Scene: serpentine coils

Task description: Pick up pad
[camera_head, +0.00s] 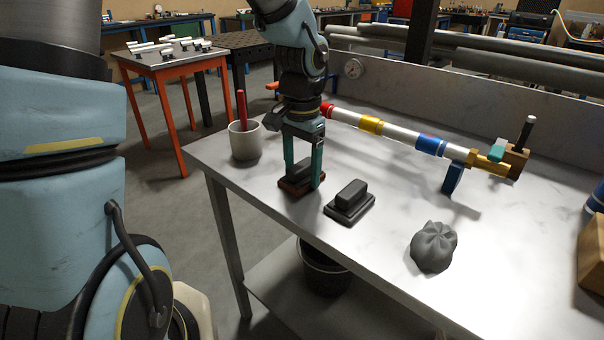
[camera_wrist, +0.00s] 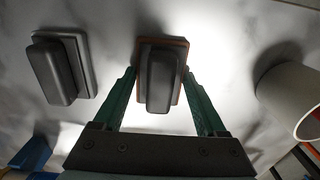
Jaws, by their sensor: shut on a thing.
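A pad with a dark grip block on a reddish-brown base (camera_head: 298,190) is at the left part of the metal bench, near its front edge. It shows upright in the wrist view (camera_wrist: 158,85). My gripper (camera_head: 304,177) points down over it, with its green fingers shut on the two sides of the block. I cannot tell whether the base touches the bench. A second pad, dark with a grey base (camera_head: 350,203), lies just right of it; in the wrist view it is at the left (camera_wrist: 60,70).
A pale cup (camera_head: 245,142) with a red stick stands left of my gripper. A grey crumpled lump (camera_head: 433,247) lies at front right. A coloured-banded tube (camera_head: 398,134) on a blue support runs behind. The bench between the lump and the tube is clear.

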